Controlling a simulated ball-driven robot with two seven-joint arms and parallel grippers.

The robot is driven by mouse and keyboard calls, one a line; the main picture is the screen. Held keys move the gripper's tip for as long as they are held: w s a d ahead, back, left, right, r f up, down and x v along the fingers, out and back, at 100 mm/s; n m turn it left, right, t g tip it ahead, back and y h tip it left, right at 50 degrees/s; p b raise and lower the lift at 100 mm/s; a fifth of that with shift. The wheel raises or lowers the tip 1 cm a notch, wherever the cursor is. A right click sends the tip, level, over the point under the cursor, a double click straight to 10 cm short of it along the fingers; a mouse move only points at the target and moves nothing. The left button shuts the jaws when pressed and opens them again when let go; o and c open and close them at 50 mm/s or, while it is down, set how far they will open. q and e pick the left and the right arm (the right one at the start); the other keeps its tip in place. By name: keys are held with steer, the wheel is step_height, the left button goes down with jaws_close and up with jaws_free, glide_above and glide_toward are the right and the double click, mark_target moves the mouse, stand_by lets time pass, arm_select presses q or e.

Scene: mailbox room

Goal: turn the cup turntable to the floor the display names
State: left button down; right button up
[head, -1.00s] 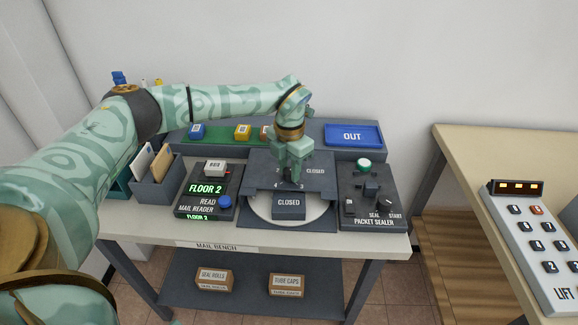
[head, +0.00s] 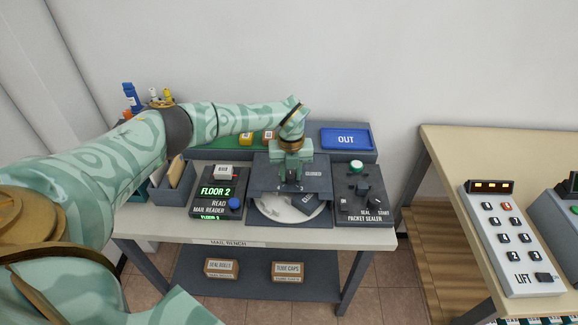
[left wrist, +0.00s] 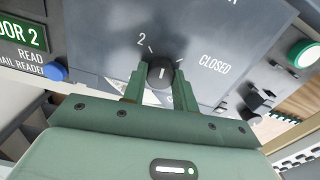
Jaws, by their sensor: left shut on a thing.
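The mail reader display (head: 215,191) shows FLOOR 2 in green. The cup turntable (head: 274,208) is a pale disc under a dark housing (head: 262,184) on the mail bench. My left gripper (head: 291,181) reaches down over the housing. In the left wrist view its fingers are shut on a round dark knob (left wrist: 161,73) with a white pointer line. The line points between the 2 mark (left wrist: 142,41) and the CLOSED mark (left wrist: 215,64). Other marks are hidden. My right gripper is not in view.
The packet sealer (head: 362,200) stands right of the turntable. A lift panel (head: 508,235) lies on the right table. Boxes (head: 222,269) rest on the lower shelf.

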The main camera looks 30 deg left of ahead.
arm_select(q)
steer(key=n+p, duration=0.2)
steer(key=n, duration=0.1)
steer(key=shift+r+n+p, duration=0.25)
steer(key=shift+n+p, duration=0.05)
steer(key=shift+f+n+p, duration=0.15)
steer(key=shift+n+p, duration=0.95)
steer(key=shift+n, duration=0.8)
steer(key=c, duration=1.1)
jaws_free()
step_height(320, 180, up, 8)
steer(key=p, duration=0.3)
steer(key=shift+w+a, duration=0.1)
step_height(320, 180, up, 8)
steer(key=p, duration=0.1)
glide_above(291, 174)
